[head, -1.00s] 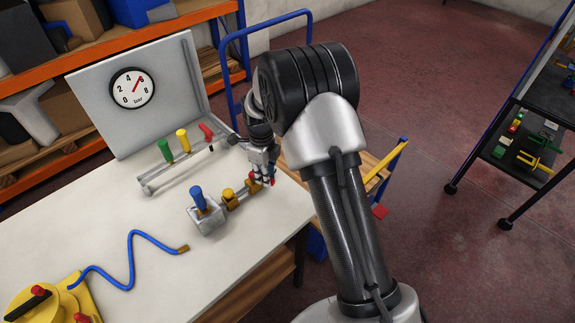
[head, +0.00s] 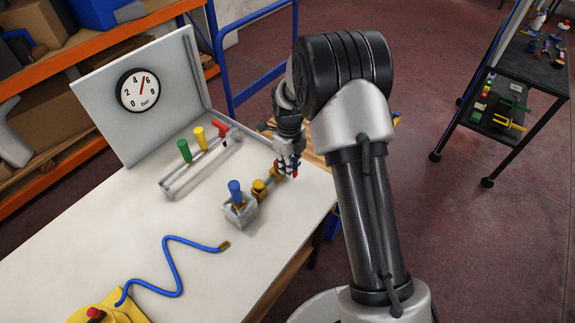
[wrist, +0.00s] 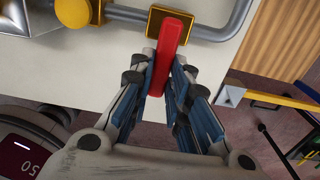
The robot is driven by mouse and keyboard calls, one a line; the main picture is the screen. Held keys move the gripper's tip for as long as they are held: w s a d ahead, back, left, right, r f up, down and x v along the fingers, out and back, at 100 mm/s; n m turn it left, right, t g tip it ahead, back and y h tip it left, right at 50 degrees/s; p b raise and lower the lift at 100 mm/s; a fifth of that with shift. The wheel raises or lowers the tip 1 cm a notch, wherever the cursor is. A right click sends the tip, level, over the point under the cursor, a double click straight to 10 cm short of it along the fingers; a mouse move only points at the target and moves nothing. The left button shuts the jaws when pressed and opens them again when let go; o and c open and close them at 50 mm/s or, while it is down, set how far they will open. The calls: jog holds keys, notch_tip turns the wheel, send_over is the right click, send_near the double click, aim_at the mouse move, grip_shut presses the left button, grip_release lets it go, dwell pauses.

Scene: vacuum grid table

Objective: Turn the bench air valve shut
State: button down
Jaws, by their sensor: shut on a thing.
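The bench air valve is a yellow-brass body (wrist: 186,24) on a grey pipe at the table's edge. Its red lever (wrist: 172,42) lies crosswise to the pipe in the wrist view and points down toward my palm. My gripper (wrist: 165,72) is shut on the lever, with blue-padded fingers on both sides of it. In the head view my gripper (head: 288,165) is at the right end of the pipe and hides most of the valve. The round pressure gauge (head: 138,90) on the grey panel has its red needle between 4 and 6 bar.
A block with a blue knob (head: 235,190) stands left of the valve. Behind it is a rail with green (head: 184,150), yellow and red handles. A blue hose (head: 175,265) lies on the white table (head: 110,220). A blue-framed cart stands beyond the table.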

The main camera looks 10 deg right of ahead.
jog(key=c, duration=1.5)
grip_release()
notch_tip(320, 180, up, 12)
jog(key=shift+r, duration=0.1)
jog(key=s+r+n+t, duration=0.2)
jog(key=s+r+n, duration=1)
jog(key=s+r, duration=0.15)
jog(key=s+n+t, duration=0.1)
jog(key=s+n, duration=0.4)
jog(key=s, duration=0.1)
jog(key=s+r+n, duration=0.1)
jog(key=s+n, duration=0.4)
jog(key=s, duration=0.1)
jog(key=s+n+t, duration=0.1)
jog(key=s+n, duration=0.5)
jog(key=shift+r+t, duration=0.2)
jog(key=shift+t, duration=0.1)
